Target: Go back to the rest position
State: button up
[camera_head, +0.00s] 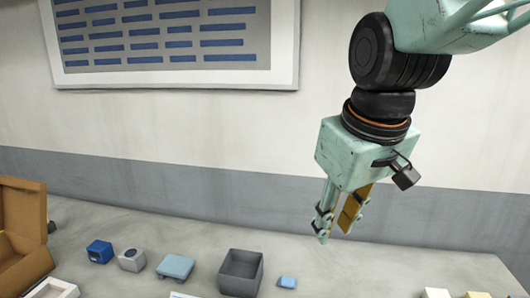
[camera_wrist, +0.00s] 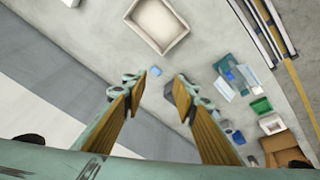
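My gripper (camera_head: 336,231) hangs above the table in the right half of the head view, pointing down and a little left. Its two fingers are apart and nothing is held between them. In the wrist view my gripper (camera_wrist: 160,88) also shows a clear gap between its fingertips, with the table surface well below. No film reel can be made out in either view.
The table (camera_head: 330,268) carries an open dark grey bin (camera_head: 240,272), a blue box (camera_head: 100,251), a grey-blue block (camera_head: 175,267), a small blue piece (camera_head: 287,282) and a brown box (camera_head: 22,232). The wrist view shows a white tray (camera_wrist: 182,40). A wall stands behind.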

jog(key=s+d+m, duration=0.2)
jog(key=s+d, duration=0.1)
jog(key=s, duration=0.7)
jog(key=s+d+m, duration=0.2)
jog(key=s+d, duration=0.2)
jog(key=s, duration=0.6)
jog(key=shift+s+f+m+b, duration=0.3)
jog(key=shift+s+f+b, duration=0.05)
jog(key=shift+f+b, duration=0.1)
